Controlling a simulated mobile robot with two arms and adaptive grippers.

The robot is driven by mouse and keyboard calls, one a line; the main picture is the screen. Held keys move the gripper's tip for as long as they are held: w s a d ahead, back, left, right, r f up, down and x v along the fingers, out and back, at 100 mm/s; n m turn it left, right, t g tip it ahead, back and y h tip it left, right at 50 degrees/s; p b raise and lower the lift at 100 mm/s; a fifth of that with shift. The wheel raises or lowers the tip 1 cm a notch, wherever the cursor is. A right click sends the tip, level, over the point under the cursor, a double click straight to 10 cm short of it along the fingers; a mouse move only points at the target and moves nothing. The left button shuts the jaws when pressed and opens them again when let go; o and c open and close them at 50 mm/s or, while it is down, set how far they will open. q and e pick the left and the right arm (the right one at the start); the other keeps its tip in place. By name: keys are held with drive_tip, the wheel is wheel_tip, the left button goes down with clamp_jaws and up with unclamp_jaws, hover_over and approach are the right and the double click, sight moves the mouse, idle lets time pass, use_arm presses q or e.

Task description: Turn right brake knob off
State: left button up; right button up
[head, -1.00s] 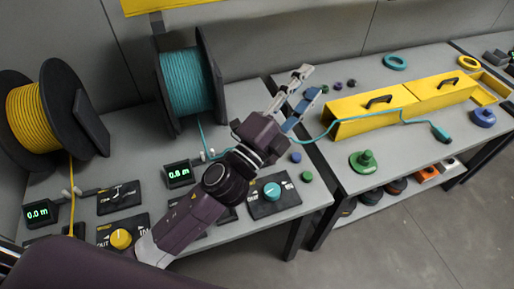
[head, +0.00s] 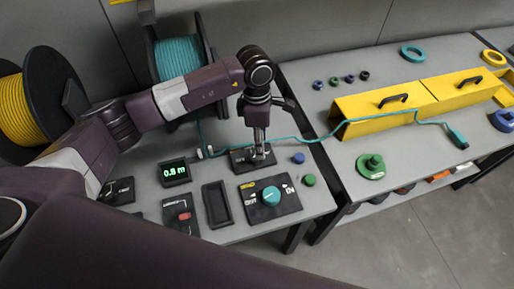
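A black plate (head: 240,161) with light markings lies on the grey table in front of the teal cable spool, and I take it to be the right brake's plate. My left gripper (head: 261,152) points straight down over it, with its fingertips at the plate. The fingers look close together and cover the middle of the plate. The knob is hidden or too small to make out, so I cannot tell whether they grip it. Nearer lies a larger panel (head: 285,207) with a teal knob (head: 271,196) and OUT and IN markings. My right gripper is out of view.
The teal spool (head: 180,55) stands behind; its cable (head: 300,138) runs right past my gripper to the yellow box (head: 385,108).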

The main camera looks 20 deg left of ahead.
sight(254, 159)
use_arm(q)
drive_tip(key=shift+w+a+r+y, duration=0.15)
drive_tip(key=shift+a+y, duration=0.25)
drive_tip(key=shift+a, duration=0.45)
drive_tip(key=shift+a+f, duration=0.15)
drive_tip(key=shift+f, duration=0.1)
drive_tip(key=f+p, duration=0.2)
drive_tip(key=f, duration=0.4)
drive_tip(key=shift+s, duration=0.2)
drive_tip(key=shift+f, duration=0.6)
drive_tip(key=shift+c, duration=0.2)
clamp_jaws()
